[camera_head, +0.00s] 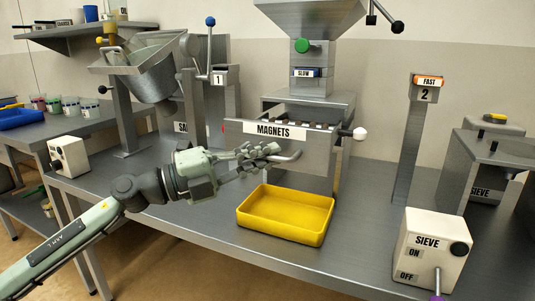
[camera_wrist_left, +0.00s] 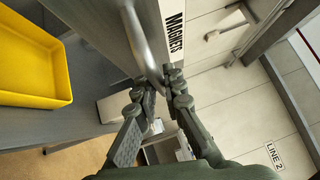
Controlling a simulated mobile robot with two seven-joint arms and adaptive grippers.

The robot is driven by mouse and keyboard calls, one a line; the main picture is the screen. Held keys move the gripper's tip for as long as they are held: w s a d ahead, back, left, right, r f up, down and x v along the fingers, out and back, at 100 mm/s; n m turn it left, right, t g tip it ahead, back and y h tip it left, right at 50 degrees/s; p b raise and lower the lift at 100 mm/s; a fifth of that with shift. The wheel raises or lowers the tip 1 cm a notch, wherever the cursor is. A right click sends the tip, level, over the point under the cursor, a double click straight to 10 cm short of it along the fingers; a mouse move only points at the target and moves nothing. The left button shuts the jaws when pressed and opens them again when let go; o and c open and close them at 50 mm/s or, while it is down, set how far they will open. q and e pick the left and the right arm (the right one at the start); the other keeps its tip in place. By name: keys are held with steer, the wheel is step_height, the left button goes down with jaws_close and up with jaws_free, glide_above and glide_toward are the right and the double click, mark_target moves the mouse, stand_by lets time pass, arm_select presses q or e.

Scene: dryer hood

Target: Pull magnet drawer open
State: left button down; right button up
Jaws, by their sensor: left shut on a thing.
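The magnet drawer (camera_head: 235,133) has a grey metal front with a "MAGNETS" label, at the middle of the head view. A row of dark and light parts shows just behind its top edge, between the front and the housing. A bent metal bar handle (camera_head: 293,157) sticks out from the lower front. My left gripper (camera_head: 266,150) is at this handle. In the left wrist view the fingers (camera_wrist_left: 161,85) are closed around the handle's end (camera_wrist_left: 146,45), beside the drawer's front (camera_wrist_left: 108,35). The fingers partly hide the handle. My right gripper is not in view.
A yellow tray (camera_head: 285,236) stands on the bench below the drawer. A white knob (camera_head: 359,134) is at the drawer's right. A white "SIEVE" switch box (camera_head: 432,250) stands front right, and a grey "FAST 2" post (camera_head: 412,150) behind it. Bare bench lies left of the tray.

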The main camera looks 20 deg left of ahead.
arm_select(q)
steer(key=c, duration=1.6)
jaws_free()
steer(key=shift+a, duration=0.1)
steer(key=v, duration=1.2)
